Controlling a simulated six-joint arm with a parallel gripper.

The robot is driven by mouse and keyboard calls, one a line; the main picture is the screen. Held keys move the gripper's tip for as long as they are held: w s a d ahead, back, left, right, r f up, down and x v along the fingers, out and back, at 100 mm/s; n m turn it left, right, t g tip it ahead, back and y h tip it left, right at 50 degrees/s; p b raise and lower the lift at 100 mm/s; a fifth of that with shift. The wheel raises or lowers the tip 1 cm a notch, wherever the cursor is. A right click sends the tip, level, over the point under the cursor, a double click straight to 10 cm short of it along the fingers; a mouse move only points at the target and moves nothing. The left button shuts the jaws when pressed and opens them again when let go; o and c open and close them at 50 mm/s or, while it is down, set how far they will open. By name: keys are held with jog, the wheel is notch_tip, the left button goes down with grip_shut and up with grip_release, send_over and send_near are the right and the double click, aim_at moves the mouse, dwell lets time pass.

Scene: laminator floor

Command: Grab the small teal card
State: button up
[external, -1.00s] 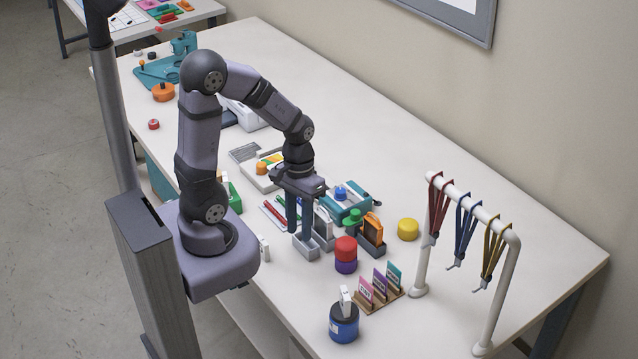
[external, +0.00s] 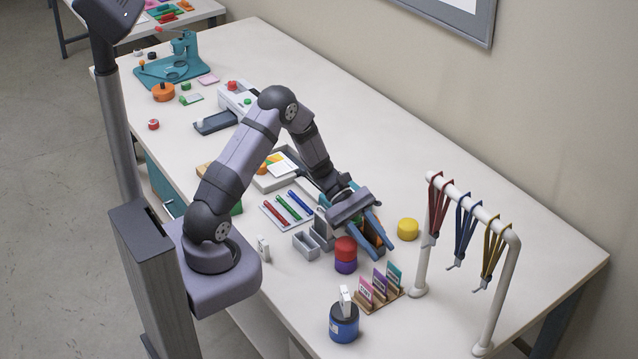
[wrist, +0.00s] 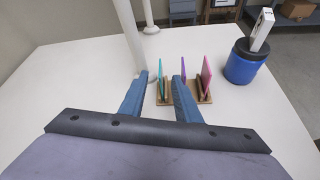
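The small teal card (external: 394,275) stands upright at the right end of a small wooden rack (external: 388,299). A purple card (external: 379,284) and a pink card (external: 366,291) stand beside it in the rack. In the wrist view the teal card (wrist: 160,76) appears between my fingertips and farther off, at the left end of the rack. My gripper (external: 399,243) is open and empty, tilted toward the rack and behind it in the external view. It also shows in the wrist view (wrist: 160,78). The fingers are apart from the card.
A white rail (external: 421,235) with hanging lanyards stands right of the rack. A blue tub (external: 344,323) with a white piece on top stands in front. Stacked red (external: 346,249) and purple pieces and a yellow cylinder (external: 408,229) are near my gripper.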

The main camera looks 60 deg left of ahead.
aim_at(393, 265)
jog(key=shift+p+x, duration=0.4)
jog(key=shift+x, duration=0.7)
jog(key=shift+s+d+p, duration=0.1)
jog(key=shift+d+p, duration=0.45)
jog(key=p+x, duration=0.1)
jog(key=x, duration=0.2)
jog(key=shift+d+p, duration=0.15)
jog(key=shift+p, duration=0.2)
jog(key=shift+d+f, duration=0.35)
grip_shut()
jog(key=shift+r, duration=0.1)
